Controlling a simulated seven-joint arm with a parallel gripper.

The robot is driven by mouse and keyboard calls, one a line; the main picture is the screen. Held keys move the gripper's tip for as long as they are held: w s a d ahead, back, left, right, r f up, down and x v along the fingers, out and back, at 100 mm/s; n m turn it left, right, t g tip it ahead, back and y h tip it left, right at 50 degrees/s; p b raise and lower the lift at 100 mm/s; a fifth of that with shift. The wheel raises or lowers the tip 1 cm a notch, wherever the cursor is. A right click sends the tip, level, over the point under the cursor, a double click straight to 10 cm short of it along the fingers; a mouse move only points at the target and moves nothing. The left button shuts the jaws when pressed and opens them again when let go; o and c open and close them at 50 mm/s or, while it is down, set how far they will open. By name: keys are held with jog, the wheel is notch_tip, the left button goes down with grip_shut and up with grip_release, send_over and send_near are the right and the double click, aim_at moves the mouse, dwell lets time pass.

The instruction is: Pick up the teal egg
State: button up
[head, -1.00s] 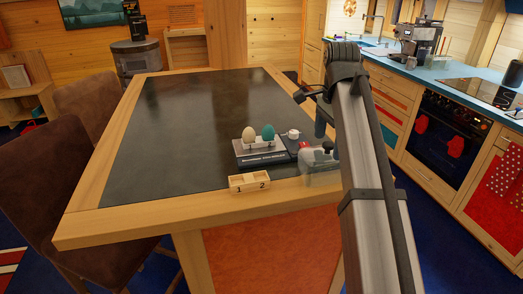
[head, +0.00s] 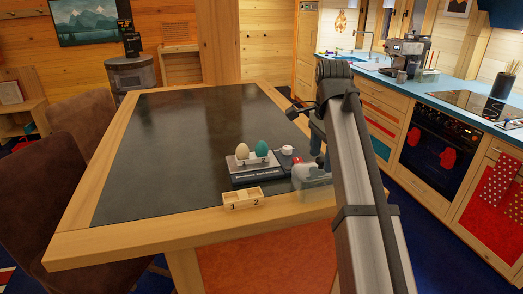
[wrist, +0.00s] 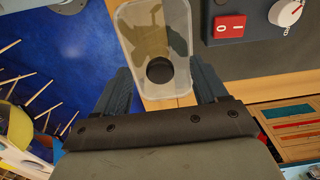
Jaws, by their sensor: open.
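The teal egg (head: 262,148) stands upright on a grey holder plate (head: 239,168) at the table's near right side, just right of a beige egg (head: 242,150). The plate is on a dark appliance (head: 258,179). The teal egg is not in the wrist view. My gripper (wrist: 162,85) is open, with its two dark fingers over a clear container (wrist: 150,20) with a dark round spot at its base. I cannot tell whether they touch it. In the head view, my gripper is right of the teal egg, mostly hidden by my arm.
A wooden tray (head: 229,207) marked 1 and 2 is at the table's front edge. The appliance's red switch (wrist: 229,26) and white knob (wrist: 285,12) show in the wrist view. The table's far and left parts are clear. A kitchen counter (head: 440,100) runs along the right.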

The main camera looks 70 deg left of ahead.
jog(key=shift+d+r+n+y, duration=0.1)
jog(key=shift+r+n+y, duration=0.4)
jog(key=shift+n, duration=0.4)
jog(key=n, duration=0.1)
jog(key=r+n+y, duration=0.1)
jog(key=shift+a+r+n, duration=0.25)
jog(key=shift+a+n, duration=0.05)
jog(key=shift+n, duration=0.1)
jog(key=s+a+r+n, duration=0.35)
jog(key=a+n, duration=0.25)
jog(key=n, duration=0.7)
notch_tip(320, 180, up, 3)
jog(key=n+h, duration=0.2)
jog(key=n, duration=2)
send_over(261, 145)
jog(key=f, duration=0.8)
jog(key=shift+w+a, duration=0.1)
jog(key=shift+a, duration=0.3)
jog(key=shift+w+a+f, duration=0.1)
jog(key=shift+a+f, duration=0.05)
jog(key=shift+f, duration=2.6)
jog(key=c, duration=0.8)
